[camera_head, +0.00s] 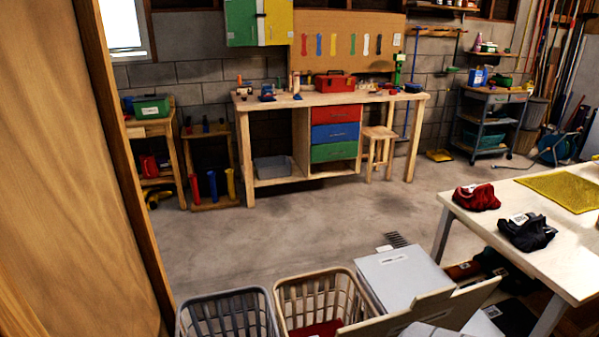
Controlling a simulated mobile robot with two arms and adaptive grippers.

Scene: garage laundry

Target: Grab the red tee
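A crumpled red cloth (476,197), which looks like the red tee, lies on the white table (485,217) at the right, near its far left corner. A pale tag or print shows on it. A crumpled dark garment (527,232) with a white label lies just in front of it on the same table. Another piece of red cloth (322,330) lies inside the beige laundry basket (318,286) at the bottom edge; most of it is hidden. Neither of my grippers is in view.
A grey basket (228,308) stands left of the beige one. A pale box (400,272) and open carton flaps (425,311) lie between baskets and table. A yellow mat (563,189) covers the table's far part. A wooden panel (70,170) blocks the left. The middle floor is clear before the workbench (330,98).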

